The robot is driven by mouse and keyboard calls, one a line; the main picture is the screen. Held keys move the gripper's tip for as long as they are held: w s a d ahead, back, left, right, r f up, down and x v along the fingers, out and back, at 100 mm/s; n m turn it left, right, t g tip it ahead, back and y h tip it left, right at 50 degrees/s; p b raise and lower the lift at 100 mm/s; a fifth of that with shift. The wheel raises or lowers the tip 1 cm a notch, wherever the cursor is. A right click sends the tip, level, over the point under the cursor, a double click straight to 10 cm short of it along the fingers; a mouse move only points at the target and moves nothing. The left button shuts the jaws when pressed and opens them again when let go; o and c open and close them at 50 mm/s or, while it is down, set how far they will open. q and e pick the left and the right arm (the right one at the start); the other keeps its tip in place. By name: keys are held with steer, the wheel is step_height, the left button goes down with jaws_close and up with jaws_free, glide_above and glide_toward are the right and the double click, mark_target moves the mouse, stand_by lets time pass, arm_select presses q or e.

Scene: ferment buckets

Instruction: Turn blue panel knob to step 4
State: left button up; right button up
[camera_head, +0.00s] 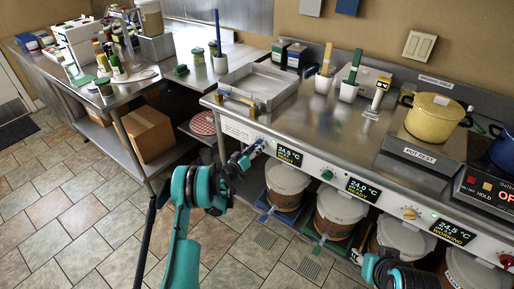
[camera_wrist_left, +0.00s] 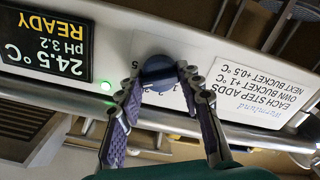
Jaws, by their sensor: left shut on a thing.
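The blue panel knob (camera_wrist_left: 157,72) is at the left end of the panel, beside a display (camera_wrist_left: 47,45) reading 24.5 °C, READY, pH 3.2. The wrist view shows the panel upside down. My left gripper (camera_wrist_left: 162,80) has its two fingers on either side of the knob and is shut on it. Some dial digits show around the knob; the fingers hide others, and I cannot tell which step it points to. In the head view my left gripper (camera_head: 257,147) reaches the panel and covers most of the knob. My right gripper is not in view.
A green light (camera_wrist_left: 107,86) glows by the display. A label (camera_wrist_left: 262,95) about step sizes is on the knob's other side. A green knob (camera_head: 327,174) and a yellow knob (camera_head: 409,213) sit further right. Lidded buckets (camera_head: 288,180) stand below the panel.

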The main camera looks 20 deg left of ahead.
arm_select(q)
steer(key=shift+n, duration=0.6)
steer(key=o, duration=1.2)
steer(key=shift+c, duration=0.2)
steer(key=v, duration=0.7)
steer(key=shift+s, duration=0.2)
steer(key=shift+a, duration=0.1)
